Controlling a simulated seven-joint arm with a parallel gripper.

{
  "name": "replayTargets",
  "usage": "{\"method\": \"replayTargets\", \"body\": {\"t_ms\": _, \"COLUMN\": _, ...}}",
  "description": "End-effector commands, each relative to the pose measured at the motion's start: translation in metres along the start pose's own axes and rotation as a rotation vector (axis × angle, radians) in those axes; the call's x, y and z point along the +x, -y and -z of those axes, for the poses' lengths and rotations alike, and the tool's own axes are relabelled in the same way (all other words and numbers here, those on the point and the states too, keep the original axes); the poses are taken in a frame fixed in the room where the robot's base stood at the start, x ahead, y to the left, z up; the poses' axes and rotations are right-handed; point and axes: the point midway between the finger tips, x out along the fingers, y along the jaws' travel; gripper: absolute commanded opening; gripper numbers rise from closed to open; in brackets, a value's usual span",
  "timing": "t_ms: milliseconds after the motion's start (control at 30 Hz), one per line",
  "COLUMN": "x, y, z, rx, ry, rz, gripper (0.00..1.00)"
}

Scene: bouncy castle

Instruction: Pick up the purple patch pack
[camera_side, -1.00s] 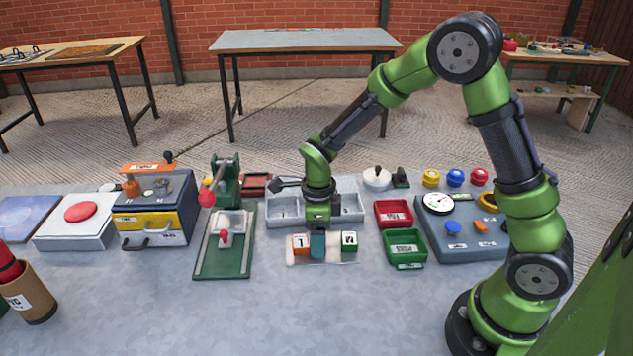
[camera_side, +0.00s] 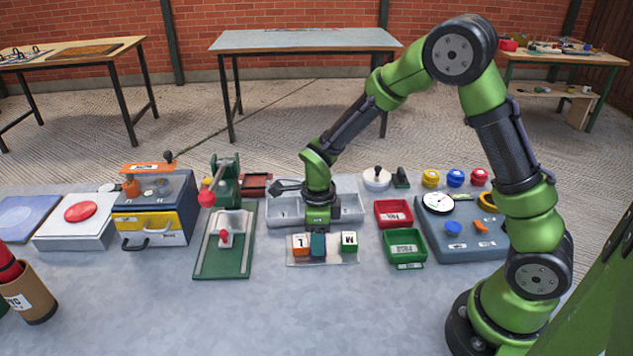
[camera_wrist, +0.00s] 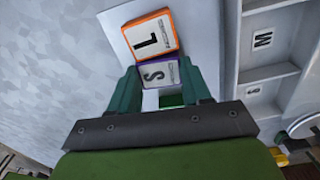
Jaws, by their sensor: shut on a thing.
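The purple patch pack (camera_wrist: 158,76), marked S, sits between the two fingers of my gripper (camera_wrist: 160,88) in the wrist view. My gripper is shut on it. In the side view my gripper (camera_side: 318,243) is low over a light tray (camera_side: 322,264), and its finger hides the purple pack. The orange pack (camera_wrist: 150,36), marked L, lies right beside the purple one; it also shows left of my gripper in the side view (camera_side: 300,244). A green pack (camera_side: 349,242), marked M, stands to the right on the tray.
A grey sectioned bin (camera_side: 285,211) stands just behind my gripper. A red tray (camera_side: 394,214) and a green tray (camera_side: 405,247) are to the right. A green lever press (camera_side: 225,250) is to the left. The front of the table is clear.

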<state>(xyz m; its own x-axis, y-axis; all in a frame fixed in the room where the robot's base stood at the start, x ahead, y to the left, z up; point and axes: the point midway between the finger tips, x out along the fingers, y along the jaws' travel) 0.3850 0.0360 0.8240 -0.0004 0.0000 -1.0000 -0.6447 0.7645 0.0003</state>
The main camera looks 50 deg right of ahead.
Motion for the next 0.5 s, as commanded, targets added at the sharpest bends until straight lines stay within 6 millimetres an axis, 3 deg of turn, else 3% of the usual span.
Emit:
{"method": "replayTargets", "body": {"t_ms": 167, "x": -0.011, "y": 0.0, "z": -0.001, "rx": -0.001, "ry": 0.003, "rz": 0.003, "gripper": 0.18}}
{"method": "replayTargets", "body": {"t_ms": 367, "x": -0.038, "y": -0.001, "z": 0.0, "rx": -0.002, "ry": 0.005, "rz": 0.003, "gripper": 0.18}}
{"method": "replayTargets", "body": {"t_ms": 500, "x": -0.039, "y": -0.019, "z": 0.027, "rx": -0.002, "ry": 0.001, "rz": 0.0, "gripper": 0.18}}
